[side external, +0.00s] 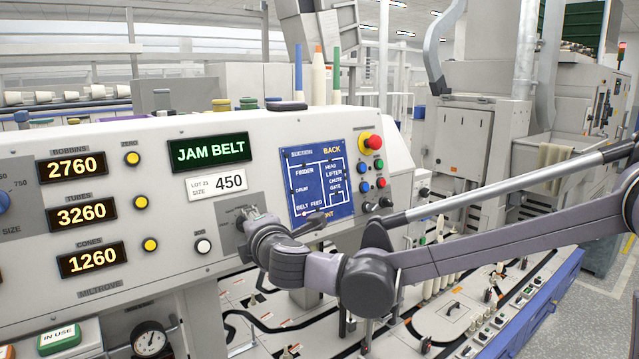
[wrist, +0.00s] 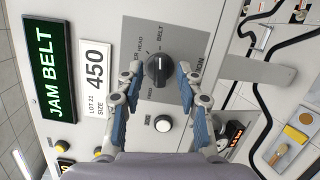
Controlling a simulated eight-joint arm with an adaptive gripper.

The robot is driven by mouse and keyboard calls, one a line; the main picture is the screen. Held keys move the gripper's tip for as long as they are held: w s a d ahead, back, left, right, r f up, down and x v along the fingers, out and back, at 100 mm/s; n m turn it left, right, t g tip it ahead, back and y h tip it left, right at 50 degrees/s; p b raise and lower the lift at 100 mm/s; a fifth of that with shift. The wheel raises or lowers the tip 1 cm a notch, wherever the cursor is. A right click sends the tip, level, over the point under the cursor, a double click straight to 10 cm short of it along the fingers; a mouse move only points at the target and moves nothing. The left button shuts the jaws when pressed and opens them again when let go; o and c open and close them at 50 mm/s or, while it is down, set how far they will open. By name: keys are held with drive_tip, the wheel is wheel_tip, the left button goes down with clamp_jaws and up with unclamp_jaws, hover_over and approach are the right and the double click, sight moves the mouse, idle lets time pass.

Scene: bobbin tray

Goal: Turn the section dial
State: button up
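The section dial (wrist: 159,72) is a black knob on a grey plate (wrist: 140,32) with printed position labels, BELT and HEAD among them. In the wrist view its ridge runs roughly up and down the picture. My gripper (wrist: 159,76) is open, with one fingertip on each side of the knob. Small gaps seem to show between the tips and the knob; I cannot tell if either touches. In the side external view my gripper (side external: 248,219) is up against the grey plate (side external: 228,235) and hides most of the dial.
A green display (side external: 210,150) reads JAM BELT, above a card (side external: 216,183) reading 450. A white button (wrist: 163,124) sits close to the dial. A blue diagram panel (side external: 320,180) and several coloured buttons lie right of it.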

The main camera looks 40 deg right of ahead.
drive_tip(key=v, duration=1)
drive_tip(key=shift+s, duration=0.3)
drive_tip(key=shift+r, duration=0.1)
drive_tip(key=s+d+f+m+g, duration=0.3)
drive_tip(key=d+f+m, duration=0.15)
drive_tip(key=d, duration=0.35)
drive_tip(key=s+d+f+m+g, duration=0.3)
drive_tip(key=s+d+f+m, duration=0.15)
drive_tip(key=d, duration=0.45)
drive_tip(key=s+d+f+m+g+y, duration=0.2)
drive_tip(key=s+d+f+m+y, duration=0.1)
drive_tip(key=s+f+m, duration=0.5)
drive_tip(key=s+d+f, duration=0.1)
drive_tip(key=s, duration=0.2)
drive_tip(key=shift+m+y, duration=0.3)
drive_tip(key=shift+y, duration=0.1)
drive_tip(key=shift+d+f, duration=0.1)
drive_tip(key=shift+d, duration=0.05)
